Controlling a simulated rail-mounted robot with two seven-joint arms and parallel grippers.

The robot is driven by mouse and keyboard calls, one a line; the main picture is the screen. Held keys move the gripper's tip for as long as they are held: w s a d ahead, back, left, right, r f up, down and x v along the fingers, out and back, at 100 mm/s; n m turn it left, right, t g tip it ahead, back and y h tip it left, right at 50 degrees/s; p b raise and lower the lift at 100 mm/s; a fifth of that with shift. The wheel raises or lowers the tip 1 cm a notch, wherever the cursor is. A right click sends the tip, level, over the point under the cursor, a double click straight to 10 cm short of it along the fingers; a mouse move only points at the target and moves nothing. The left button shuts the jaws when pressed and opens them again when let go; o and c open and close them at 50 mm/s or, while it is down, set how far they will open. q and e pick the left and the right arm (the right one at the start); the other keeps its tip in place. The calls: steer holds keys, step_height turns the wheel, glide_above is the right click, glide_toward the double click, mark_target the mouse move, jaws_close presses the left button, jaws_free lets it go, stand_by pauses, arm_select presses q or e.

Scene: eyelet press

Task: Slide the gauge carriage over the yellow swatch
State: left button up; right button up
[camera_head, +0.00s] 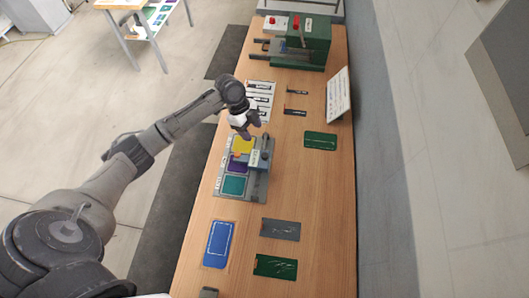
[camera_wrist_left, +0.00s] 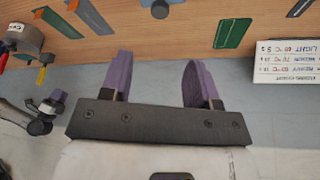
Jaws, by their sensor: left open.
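The gauge (camera_head: 262,187) is a grey bed with a row of swatches on the table. The yellow swatch (camera_head: 243,145) is at its far end, the purple swatch (camera_head: 236,168) in the middle and the teal swatch (camera_head: 234,185) nearest. The gauge carriage (camera_head: 255,158), a grey block with a white label, sits on the right side, about level with the purple swatch and the lower edge of the yellow one. My left gripper (camera_head: 247,132) is just beyond the yellow swatch, apart from the carriage. In the left wrist view its purple fingers (camera_wrist_left: 159,80) are open and empty.
A green press (camera_head: 310,45) stands at the far end. A white sign (camera_head: 339,95) stands at the right edge. Green cards (camera_head: 320,140), a grey card (camera_head: 280,229) and a blue card (camera_head: 218,244) lie around. The wood right of the gauge is clear.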

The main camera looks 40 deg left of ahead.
mark_target(265, 155)
arm_select(q)
steer(key=p+x, duration=0.1)
steer(key=x, duration=1.2)
steer(key=shift+f+p, duration=0.1)
steer(key=shift+p, duration=0.2)
steer(key=shift+c, duration=0.4)
jaws_close()
